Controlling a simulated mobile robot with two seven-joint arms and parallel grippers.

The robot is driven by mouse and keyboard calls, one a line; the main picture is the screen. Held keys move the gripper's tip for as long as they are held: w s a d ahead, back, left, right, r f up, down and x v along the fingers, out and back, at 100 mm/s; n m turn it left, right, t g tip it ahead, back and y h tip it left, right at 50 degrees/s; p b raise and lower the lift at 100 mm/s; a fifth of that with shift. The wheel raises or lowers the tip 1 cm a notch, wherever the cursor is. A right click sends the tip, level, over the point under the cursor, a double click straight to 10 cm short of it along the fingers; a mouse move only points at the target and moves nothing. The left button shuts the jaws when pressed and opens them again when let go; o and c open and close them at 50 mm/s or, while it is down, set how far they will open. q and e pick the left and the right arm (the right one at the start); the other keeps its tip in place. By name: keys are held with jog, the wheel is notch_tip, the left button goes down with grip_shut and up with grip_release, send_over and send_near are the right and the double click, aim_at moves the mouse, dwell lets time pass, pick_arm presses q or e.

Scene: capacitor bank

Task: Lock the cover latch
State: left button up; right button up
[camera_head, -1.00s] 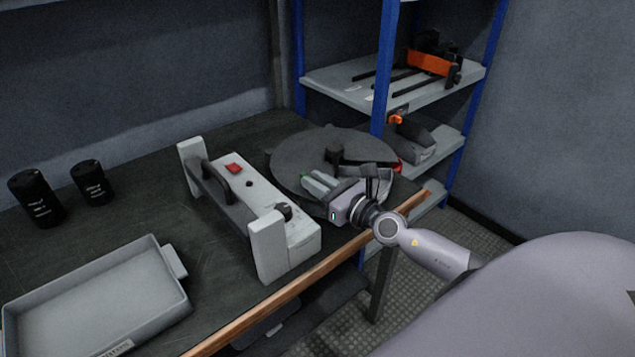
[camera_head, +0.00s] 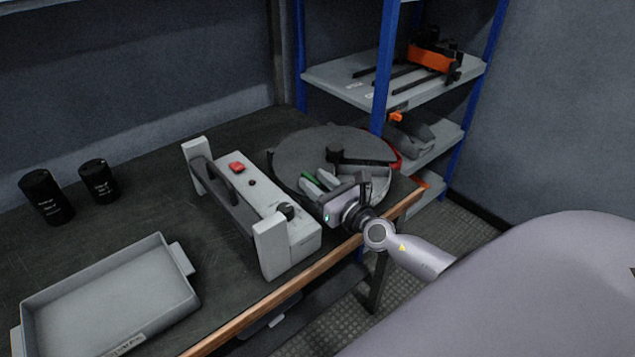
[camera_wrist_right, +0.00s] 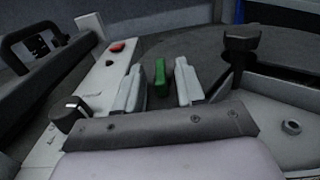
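A pale grey box (camera_head: 262,196) with a red button stands on the bench. A dark cover panel with a handle (camera_head: 222,190) lies along its left side, between two white end posts. A black knob (camera_head: 285,211) is on the box's near right end; it also shows in the wrist view (camera_wrist_right: 69,114). I cannot tell which part is the latch. My right gripper (camera_head: 321,181) is right of the box, over the round plate's edge. In the wrist view its fingers (camera_wrist_right: 160,90) are apart, with a green piece (camera_wrist_right: 160,76) between them and gaps either side. My left gripper is not in view.
A round dark turntable (camera_head: 300,150) with a black post is behind the right gripper. A grey tray (camera_head: 110,295) and two black canisters (camera_head: 46,197) are at left. Blue-post shelving (camera_head: 383,70) stands at back right. The bench has a wooden front edge (camera_head: 290,290).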

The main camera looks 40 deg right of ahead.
jog(key=shift+s, duration=0.65)
jog(key=shift+s+d, duration=0.15)
jog(key=shift+s, duration=1.3)
jog(key=shift+s+d, duration=0.1)
jog(key=shift+s, duration=1.35)
